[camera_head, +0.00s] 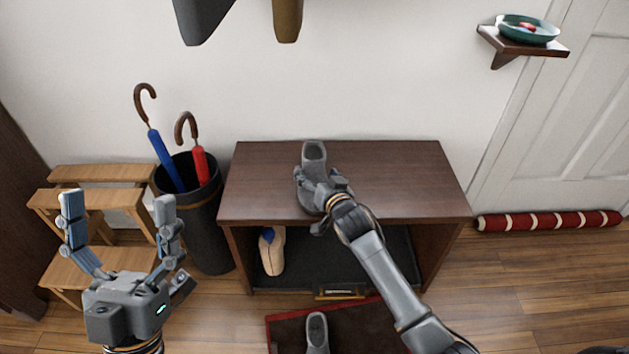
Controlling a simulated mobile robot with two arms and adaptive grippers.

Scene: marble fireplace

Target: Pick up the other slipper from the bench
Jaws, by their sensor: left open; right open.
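A grey slipper (314,154) rests on the dark brown wooden bench (410,180), toward its middle. My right gripper (312,182) is at the near part of this slipper, its fingers open around it; the gripper hides much of the slipper. I cannot tell whether the fingers touch it. A second grey slipper (317,330) lies on the dark red mat (285,330) on the floor in front of the bench. My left gripper (118,208) is open and empty, raised at the left, away from the bench.
A black bin (205,225) with a blue umbrella (165,160) and a red umbrella (199,166) stands left of the bench. A wooden step stand (100,173) is further left. A beige shoe-shaped item (271,258) sits on the lower shelf. A wall shelf (520,45) holds a bowl (528,29).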

